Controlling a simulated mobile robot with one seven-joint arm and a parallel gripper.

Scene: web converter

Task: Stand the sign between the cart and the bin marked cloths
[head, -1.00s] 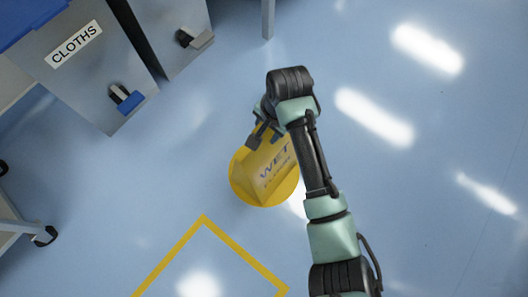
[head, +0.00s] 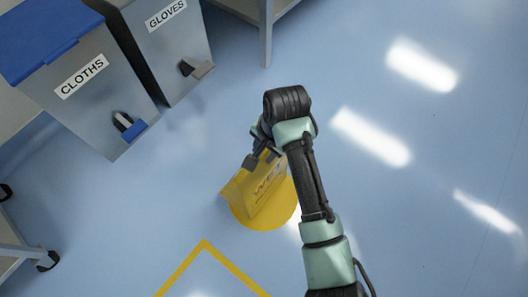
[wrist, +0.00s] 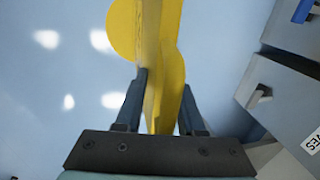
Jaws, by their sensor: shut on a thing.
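The yellow sign (head: 262,186) carries dark lettering reading WET and sits over part of a yellow round patch (head: 280,212) on the floor. My gripper (head: 258,158) is shut on the sign's upper edge in the head view. In the wrist view the sign (wrist: 153,75) rises between the two dark fingers of my gripper (wrist: 160,95). I cannot tell whether its foot touches the floor. The grey bin marked CLOTHS (head: 100,115), with a blue lid, stands at the upper left. Part of a wheeled cart (head: 15,252) shows at the left edge.
A grey bin marked GLOVES (head: 178,60) stands right of the cloths bin. A table leg (head: 265,40) is at the top. A yellow floor outline (head: 205,243) lies at the bottom. Blue floor is clear between the cart and the cloths bin, and on the right.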

